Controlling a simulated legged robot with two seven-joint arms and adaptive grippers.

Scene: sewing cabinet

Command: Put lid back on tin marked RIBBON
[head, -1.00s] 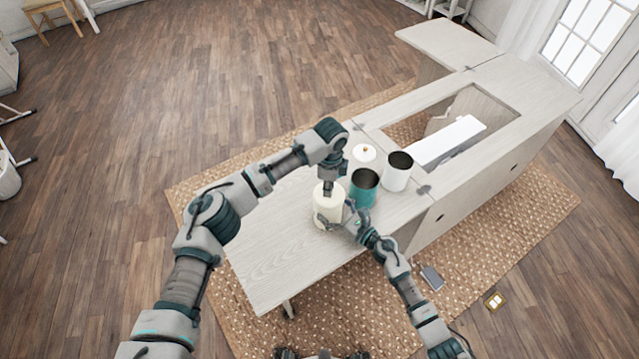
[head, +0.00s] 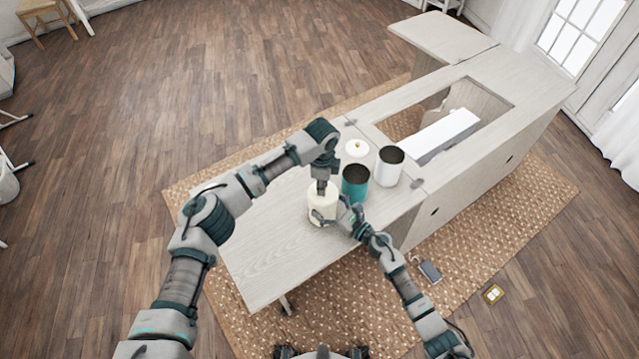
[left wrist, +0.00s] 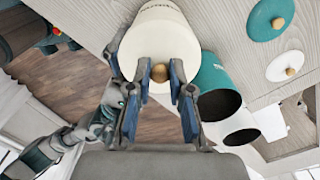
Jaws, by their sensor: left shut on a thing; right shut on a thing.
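A cream tin (head: 323,207) stands on the cabinet top. Dark lettering shows at the edge of the left wrist view, too cut off to read. A cream lid (left wrist: 158,45) with a wooden knob (left wrist: 160,72) is at the tin's mouth; I cannot tell whether it is fully seated. My left gripper (head: 321,189) comes down from above, and in the left wrist view (left wrist: 160,76) its fingers are shut on the knob. My right gripper (head: 328,217) is shut around the side of the cream tin from the front right.
An open teal tin (head: 355,187) stands close to the right, with an open white tin (head: 389,168) beyond it. A white lid (head: 357,149) and a teal lid (left wrist: 268,18) lie behind them. The cabinet top (head: 262,245) is clear to the left and front.

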